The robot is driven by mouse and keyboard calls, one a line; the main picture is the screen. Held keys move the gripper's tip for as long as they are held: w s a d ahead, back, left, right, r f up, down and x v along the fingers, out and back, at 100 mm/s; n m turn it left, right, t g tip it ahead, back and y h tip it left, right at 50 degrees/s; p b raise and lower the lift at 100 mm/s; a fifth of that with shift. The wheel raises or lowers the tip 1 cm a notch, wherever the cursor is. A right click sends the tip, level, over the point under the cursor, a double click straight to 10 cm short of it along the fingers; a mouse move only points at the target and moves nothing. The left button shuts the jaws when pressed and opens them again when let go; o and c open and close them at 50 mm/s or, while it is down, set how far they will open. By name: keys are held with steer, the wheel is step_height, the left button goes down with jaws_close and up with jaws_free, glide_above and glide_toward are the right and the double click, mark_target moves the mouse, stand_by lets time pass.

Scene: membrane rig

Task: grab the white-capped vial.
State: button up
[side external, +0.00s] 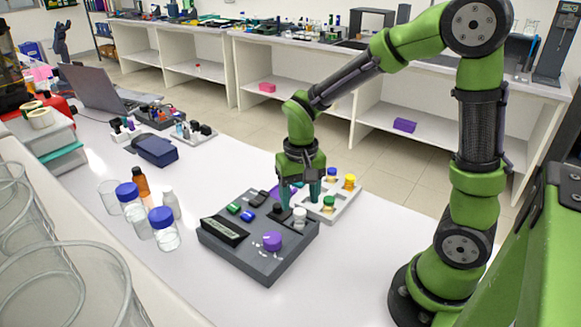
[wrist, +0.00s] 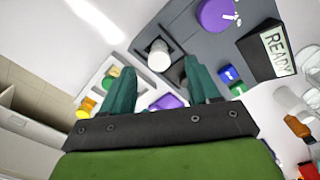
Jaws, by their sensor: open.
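The white-capped vial (side external: 299,217) stands upright at the back right corner of the dark grey rig, beside a black piece (side external: 279,211). In the wrist view the white cap (wrist: 159,60) shows just beyond and between my fingertips. My gripper (side external: 300,194) points down over that corner. Its two teal fingers are apart, with nothing seen held between them (wrist: 160,66). I cannot tell from these views how far the fingertips are above the cap. The lower part of the vial is mostly hidden.
The dark grey rig (side external: 262,266) carries a purple knob (side external: 272,241) and a READY display (wrist: 279,50). A pale rack (side external: 347,205) with yellow-, green- and blue-capped vials adjoins its right side. Blue-capped bottles (side external: 163,232) and an amber bottle (side external: 141,184) stand left.

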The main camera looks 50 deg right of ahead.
mark_target(300, 211)
step_height(300, 211, down, 5)
steer(key=shift+d+f, duration=0.1)
steer(key=shift+d, duration=0.05)
